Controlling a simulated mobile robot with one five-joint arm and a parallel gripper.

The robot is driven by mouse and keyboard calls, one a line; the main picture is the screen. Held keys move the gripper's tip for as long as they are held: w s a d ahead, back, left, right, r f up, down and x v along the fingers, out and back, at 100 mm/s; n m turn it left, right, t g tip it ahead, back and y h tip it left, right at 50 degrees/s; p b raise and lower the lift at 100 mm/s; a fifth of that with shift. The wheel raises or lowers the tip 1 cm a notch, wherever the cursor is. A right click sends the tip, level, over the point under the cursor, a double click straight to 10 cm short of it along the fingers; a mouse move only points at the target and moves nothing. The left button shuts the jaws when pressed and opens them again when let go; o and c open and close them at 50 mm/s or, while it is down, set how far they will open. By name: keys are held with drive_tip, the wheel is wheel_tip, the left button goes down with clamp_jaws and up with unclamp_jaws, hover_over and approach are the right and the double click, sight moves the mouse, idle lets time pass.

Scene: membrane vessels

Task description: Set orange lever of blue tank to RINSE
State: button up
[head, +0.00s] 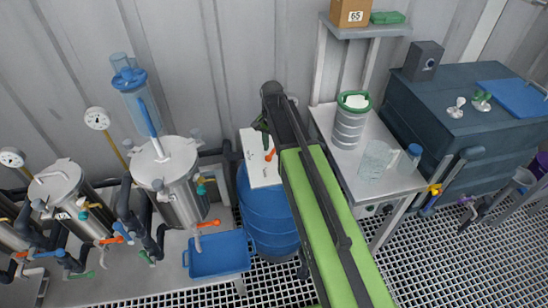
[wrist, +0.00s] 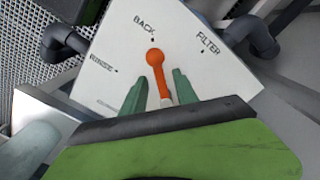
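The blue tank (head: 262,222) stands upright in the middle of the head view, partly hidden by my green arm. A white panel (head: 256,147) sits above it with the orange lever (head: 270,155). In the wrist view the panel (wrist: 185,35) reads RINSE at left, BACK at top and FILTER at right. The orange lever (wrist: 155,60) has its round knob just below BACK and points there. My gripper (wrist: 161,78) is open, its two green fingers spread on either side of the lever's lower part. I cannot tell whether either finger touches it.
Dark pipes (wrist: 62,40) flank the panel. In the head view a metal vessel (head: 172,185) and a blue tray (head: 220,254) stand to the left. A table (head: 385,190) with a green-rimmed container (head: 349,120) and a clear jug (head: 374,162) stands to the right.

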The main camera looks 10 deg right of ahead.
drive_tip(key=shift+f, duration=0.35)
drive_tip(key=shift+c, duration=0.2)
clamp_jaws()
drive_tip(key=shift+d, duration=0.1)
idle(0.9)
